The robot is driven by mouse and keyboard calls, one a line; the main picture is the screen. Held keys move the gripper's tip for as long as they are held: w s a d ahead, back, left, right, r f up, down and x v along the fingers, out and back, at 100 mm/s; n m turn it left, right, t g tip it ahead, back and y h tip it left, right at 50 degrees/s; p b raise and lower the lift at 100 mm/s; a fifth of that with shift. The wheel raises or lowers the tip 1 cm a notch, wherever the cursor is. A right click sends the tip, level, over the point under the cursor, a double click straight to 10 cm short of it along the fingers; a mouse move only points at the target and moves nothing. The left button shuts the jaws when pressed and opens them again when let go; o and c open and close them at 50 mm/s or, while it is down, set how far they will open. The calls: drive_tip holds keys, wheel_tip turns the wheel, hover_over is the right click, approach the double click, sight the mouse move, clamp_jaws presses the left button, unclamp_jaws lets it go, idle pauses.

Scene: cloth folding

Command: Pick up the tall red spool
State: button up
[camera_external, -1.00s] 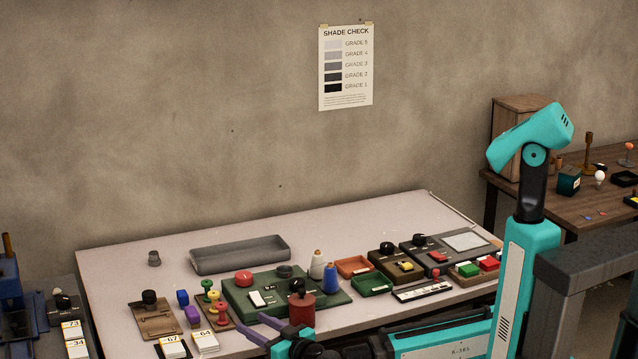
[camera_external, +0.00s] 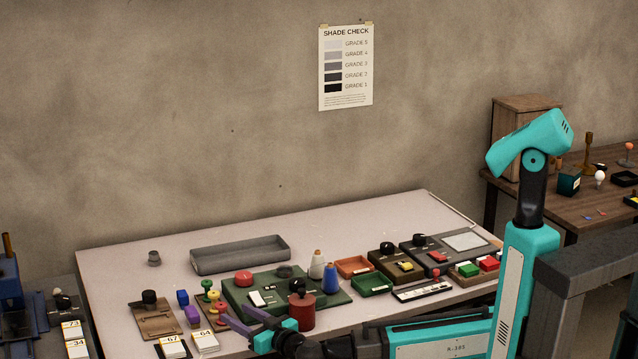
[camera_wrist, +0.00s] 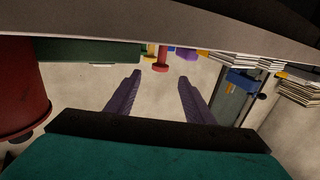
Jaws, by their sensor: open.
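Small spools in red, yellow and green stand on a brown board at the left front of the table. The red spool (camera_external: 219,309) is the one nearest my gripper (camera_external: 232,312). In the wrist view, which looks inverted, a red spool (camera_wrist: 161,61) with a wide flange appears just beyond the gap between my purple fingers (camera_wrist: 160,78). My fingers are open, with nothing between them, and apart from the spool. I cannot tell its exact height from these frames.
A large red cylinder (camera_external: 301,313) stands right of my gripper and fills the left of the wrist view (camera_wrist: 20,88). The table's back left is mostly clear.

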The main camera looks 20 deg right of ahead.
sight(225, 308)
drive_tip(key=shift+p+x, duration=0.4)
drive_tip(key=shift+x, duration=2.2)
drive_tip(key=shift+f, duration=0.1)
drive_tip(key=shift+c, duration=0.2)
drive_tip(key=c, duration=1.1)
